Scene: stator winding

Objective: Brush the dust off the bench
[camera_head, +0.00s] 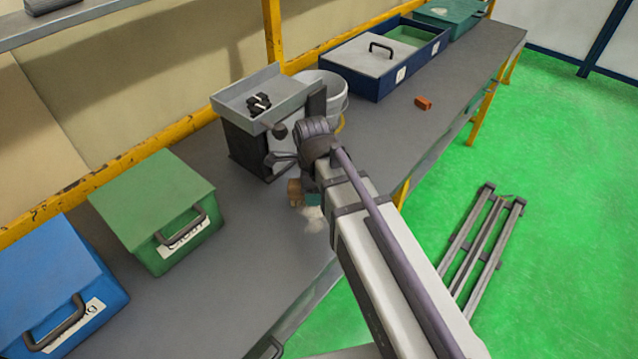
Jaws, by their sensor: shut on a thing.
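The bench (240,240) is a long dark grey worktop running from lower left to upper right. A pale patch of dust (314,222) lies near its front edge, partly covered by my arm. My gripper (312,186) is low over the bench just behind the dust, mostly hidden by my own wrist. It is shut on what looks like a brush, of which a tan wooden part (295,192) shows at the left, with a small teal part beside it. Whether the bristles touch the bench is hidden.
A grey machine with a tray (262,97) stands close behind my wrist, with a white bucket (335,92) beside it. Green (150,200) and blue (50,280) lidded boxes stand left. A dark blue bin (385,75) and small red block (423,103) are farther right.

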